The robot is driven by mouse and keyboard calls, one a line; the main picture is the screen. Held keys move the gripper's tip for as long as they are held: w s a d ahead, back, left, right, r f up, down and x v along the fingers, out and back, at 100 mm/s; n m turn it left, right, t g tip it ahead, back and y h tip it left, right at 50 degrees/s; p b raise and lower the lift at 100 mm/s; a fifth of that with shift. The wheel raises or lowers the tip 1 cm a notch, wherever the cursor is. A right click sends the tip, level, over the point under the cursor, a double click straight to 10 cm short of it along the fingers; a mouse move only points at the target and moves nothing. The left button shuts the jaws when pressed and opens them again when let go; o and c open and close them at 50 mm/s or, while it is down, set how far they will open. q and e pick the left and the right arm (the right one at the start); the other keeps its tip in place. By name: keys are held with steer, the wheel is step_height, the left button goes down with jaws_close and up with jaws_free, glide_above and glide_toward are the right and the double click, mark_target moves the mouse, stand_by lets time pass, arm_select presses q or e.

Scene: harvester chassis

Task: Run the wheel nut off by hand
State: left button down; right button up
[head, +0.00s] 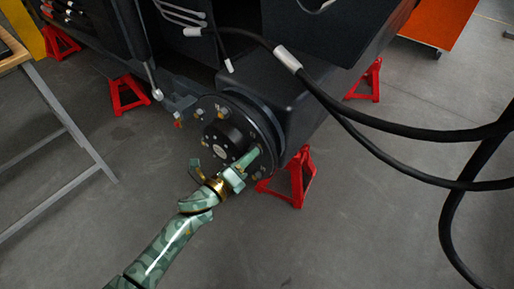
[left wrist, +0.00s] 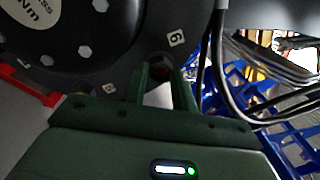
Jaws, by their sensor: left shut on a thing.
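The wheel hub (head: 222,137) is a black round drum on a dark flange with several studs and nuts around its rim. My left gripper (head: 252,158), green camouflage with a gold wrist, reaches up from below to the lower right of the flange. My right gripper is not in view.
Red axle stands (head: 294,178) hold up the dark chassis (head: 325,95); one stands just right of my left gripper. Thick black cables (head: 400,120) hang across the right side. A workbench (head: 70,130) stands at the left. The grey floor in front is clear.

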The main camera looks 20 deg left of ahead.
arm_select(q)
steer(key=c, duration=2)
jaws_free()
jaws_close()
steer(key=shift+s, duration=0.1)
steer(key=p+v, duration=0.1)
steer(key=v, duration=0.6)
steer(key=shift+s+a, duration=0.15)
steer(key=shift+s, duration=0.2)
